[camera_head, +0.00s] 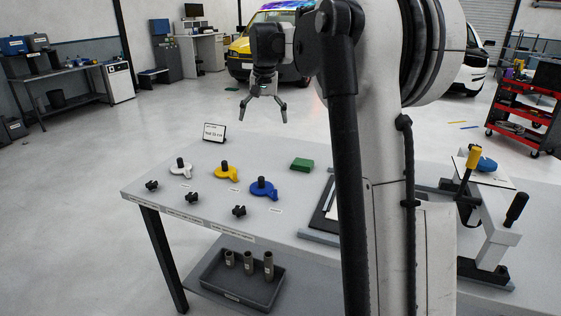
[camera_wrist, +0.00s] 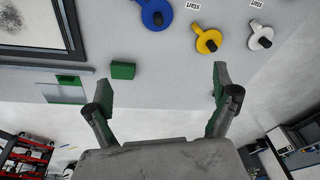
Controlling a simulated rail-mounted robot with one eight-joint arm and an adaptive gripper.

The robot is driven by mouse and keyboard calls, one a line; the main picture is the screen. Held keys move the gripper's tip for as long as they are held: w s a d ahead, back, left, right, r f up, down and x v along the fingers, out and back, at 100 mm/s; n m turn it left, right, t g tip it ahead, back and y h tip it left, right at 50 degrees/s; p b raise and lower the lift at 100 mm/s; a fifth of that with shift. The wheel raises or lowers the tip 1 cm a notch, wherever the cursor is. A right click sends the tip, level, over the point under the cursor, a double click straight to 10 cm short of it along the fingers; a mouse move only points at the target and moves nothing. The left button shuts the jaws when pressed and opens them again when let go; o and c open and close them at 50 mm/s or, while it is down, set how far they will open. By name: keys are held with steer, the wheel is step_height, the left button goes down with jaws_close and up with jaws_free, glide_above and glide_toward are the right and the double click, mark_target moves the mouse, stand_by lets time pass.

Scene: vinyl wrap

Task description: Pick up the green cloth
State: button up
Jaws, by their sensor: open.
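The green cloth (camera_head: 302,164) is a small flat-topped green block on the grey table, right of the blue round tool. In the wrist view the green cloth (camera_wrist: 123,70) lies just past the tip of the left finger, off to the left of the middle of the jaws. My gripper (camera_head: 262,113) points down, high above the back of the table. It is open and empty. In the wrist view my gripper (camera_wrist: 161,80) has its two green-padded fingers wide apart with bare table between them.
White (camera_head: 180,168), yellow (camera_head: 228,171) and blue (camera_head: 263,189) round tools stand left of the cloth, with small black knobs in front. A sign (camera_head: 214,132) stands at the back left. A dark-framed panel (camera_head: 324,213) lies right of the cloth. A clamp stand (camera_head: 492,228) is farther right.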

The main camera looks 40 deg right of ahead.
steer(key=w+d+f+m+g+p, duration=0.15)
steer(key=w+d+f, duration=0.3)
steer(key=d, duration=0.65)
steer(key=m+y+p, duration=0.1)
steer(key=m, duration=0.2)
glide_above(302, 162)
step_height(302, 162, down, 9)
steer(key=shift+g, duration=0.45)
step_height(302, 162, down, 8)
steer(key=shift+s+d+f, duration=0.1)
steer(key=shift+f, duration=0.15)
steer(key=shift+w+f, duration=0.2)
steer(key=shift+f, duration=2.35)
steer(key=c, duration=1.1)
steer(key=shift+r, duration=0.15)
